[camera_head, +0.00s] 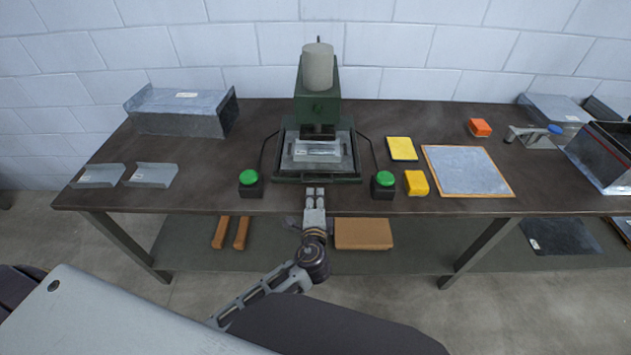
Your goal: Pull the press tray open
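The green press (318,95) stands at the back middle of the table with a pale cylinder on top. Its dark green press tray (290,178) lies at its base under the ram, with a light metal sheet piece (317,151) on it. My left gripper (315,190) is just in front of the tray's front edge, at about the middle of its width. Its two fingers lie close side by side and look shut. I see no handle, and whether the fingers touch the tray cannot be told. My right gripper is not in view.
Green push buttons on dark boxes flank my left gripper, one at left (249,183) and one at right (383,185). Yellow blocks (416,183) and a framed metal sheet (467,170) lie to the right. Bent metal pieces (151,175) lie at left. A cardboard box (363,234) is on the lower shelf.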

